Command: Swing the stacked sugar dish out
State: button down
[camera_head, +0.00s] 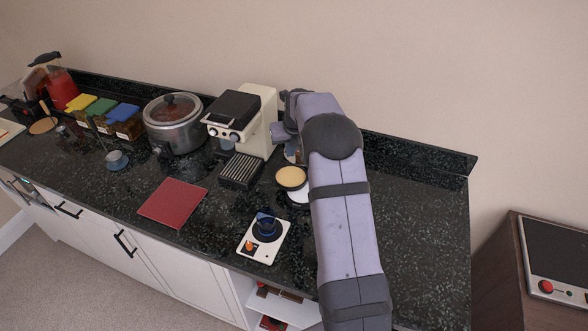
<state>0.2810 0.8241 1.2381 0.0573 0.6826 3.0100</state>
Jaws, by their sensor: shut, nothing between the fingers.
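The sugar dish is probably the tan-topped round dish (291,177) on the counter, just right of the coffee machine's drip tray. A second, white round piece (298,197) shows partly below it, and its right side is hidden by my arm. I cannot tell whether the two are stacked or stand on separate pivots. My gripper (284,131) is beside the coffee machine, above and behind the dish. It is shut and empty. Its fingertips are small and partly hidden, and it looks apart from the dish.
The cream coffee machine (263,115) stands close left of my gripper. A red mat (173,202) and a steel pot (173,125) lie further left. The counter right of my arm (425,220) is clear.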

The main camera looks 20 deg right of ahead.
jog(key=s+d+r+m+t+h+b, duration=0.1)
jog(key=s+d+r+b, duration=0.1)
jog(key=r+b, duration=0.25)
jog(key=s+d+r+t+b, duration=0.1)
jog(key=s+d+r+b, duration=0.15)
jog(key=r, duration=0.25)
jog(key=s+a+f+n+g+y, duration=0.1)
jog(key=s+a+f+n+g, duration=0.1)
jog(key=s, duration=0.4)
jog(key=s+a+f+n+g+y, duration=0.1)
jog(key=s+a+f, duration=0.2)
jog(key=s, duration=0.3)
jog(key=shift+a+f+n+g, duration=0.4)
jog(key=shift+f, duration=0.35)
jog(key=p+x, duration=0.2)
jog(key=x, duration=0.7)
jog(key=shift+f, duration=0.2)
jog(key=shift+w+f+p, duration=0.2)
jog(key=shift+w+p, duration=0.55)
jog(key=shift+w, duration=0.2)
jog(key=shift+w+f+p, duration=0.1)
jog(key=shift+w+p, duration=0.35)
jog(key=shift+w, duration=0.65)
